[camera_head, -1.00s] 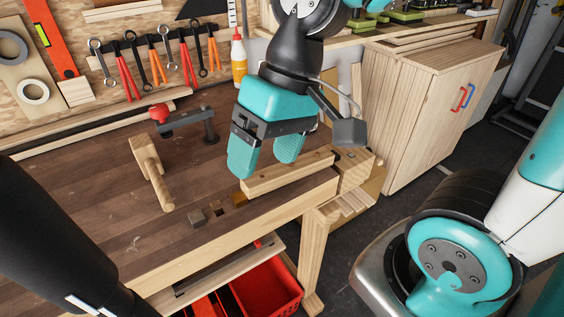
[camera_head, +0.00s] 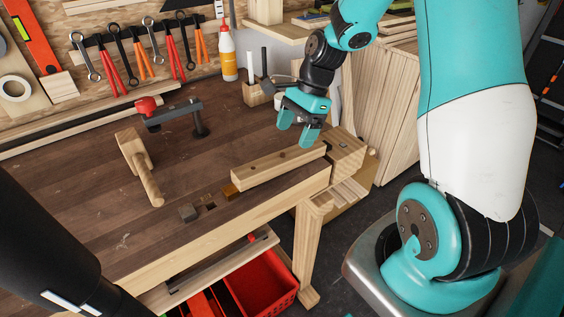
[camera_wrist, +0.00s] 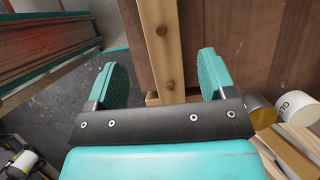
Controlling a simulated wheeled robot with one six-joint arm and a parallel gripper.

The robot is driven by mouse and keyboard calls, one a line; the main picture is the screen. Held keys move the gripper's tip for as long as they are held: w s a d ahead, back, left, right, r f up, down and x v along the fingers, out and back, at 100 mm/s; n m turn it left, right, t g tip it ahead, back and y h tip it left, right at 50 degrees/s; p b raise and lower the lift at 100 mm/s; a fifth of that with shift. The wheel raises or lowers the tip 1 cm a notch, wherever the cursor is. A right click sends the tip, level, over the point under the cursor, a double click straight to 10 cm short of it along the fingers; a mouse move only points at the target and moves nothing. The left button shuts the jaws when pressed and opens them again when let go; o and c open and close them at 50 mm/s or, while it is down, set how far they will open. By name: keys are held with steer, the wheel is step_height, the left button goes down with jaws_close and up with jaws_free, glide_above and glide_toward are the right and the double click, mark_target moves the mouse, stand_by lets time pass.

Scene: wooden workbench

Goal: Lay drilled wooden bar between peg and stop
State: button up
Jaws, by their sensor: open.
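The drilled wooden bar (camera_head: 278,167) lies flat near the bench's front right edge. In the wrist view the bar (camera_wrist: 160,40) shows two dark holes and runs between my fingers' lines. Its left end is close to a small brass-coloured peg (camera_head: 230,190); I cannot tell if they touch. Its right end is by the wooden vise block (camera_head: 347,147).
A wooden mallet (camera_head: 140,165) lies left on the bench (camera_head: 90,190). A dark clamp with a red knob (camera_head: 170,112) is behind it. A wooden holder (camera_head: 257,92) and a glue bottle (camera_head: 228,55) stand at the back. The middle of the bench is clear.

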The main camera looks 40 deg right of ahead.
mark_target(284, 153)
steer(key=x, duration=0.8)
steer(key=shift+w+a+f, duration=0.1)
steer(key=shift+w+a, duration=0.05)
steer(key=shift+a, duration=0.1)
steer(key=c, duration=1.2)
step_height(284, 153, up, 20)
steer(key=p, duration=0.2)
